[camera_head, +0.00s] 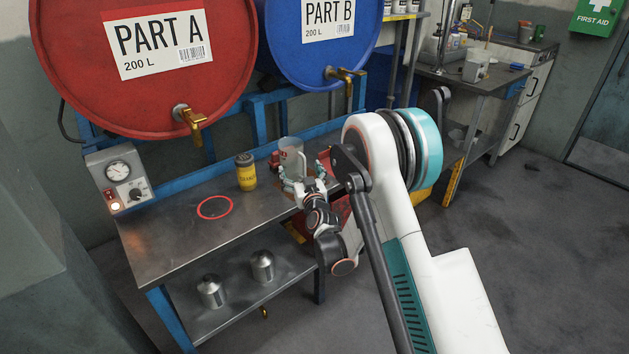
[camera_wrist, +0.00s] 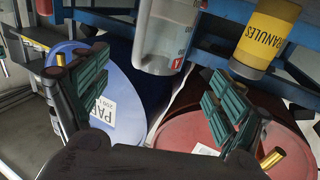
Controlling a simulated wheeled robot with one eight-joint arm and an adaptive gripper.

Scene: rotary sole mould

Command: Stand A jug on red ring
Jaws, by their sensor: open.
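The A jug (camera_head: 291,153) is a translucent grey-white vessel standing at the back right of the metal bench. In the wrist view the jug (camera_wrist: 168,35) is at the top centre, cut off by the frame edge, with a small red mark on it. My gripper (camera_head: 304,180) is open in front of the jug, with its teal fingers toward it. In the wrist view the fingers of my gripper (camera_wrist: 156,85) are spread wide, with the jug beyond the gap. I cannot tell whether they touch it. The red ring (camera_head: 215,220) is a bare outline on the bench, left of the jug.
A yellow granules jar (camera_head: 246,172) stands between ring and jug; it also shows in the wrist view (camera_wrist: 265,38). A gauge box (camera_head: 118,178) is at the bench's left end. Red (camera_head: 120,90) and blue (camera_head: 310,60) drums with taps hang behind. The bench around the ring is clear.

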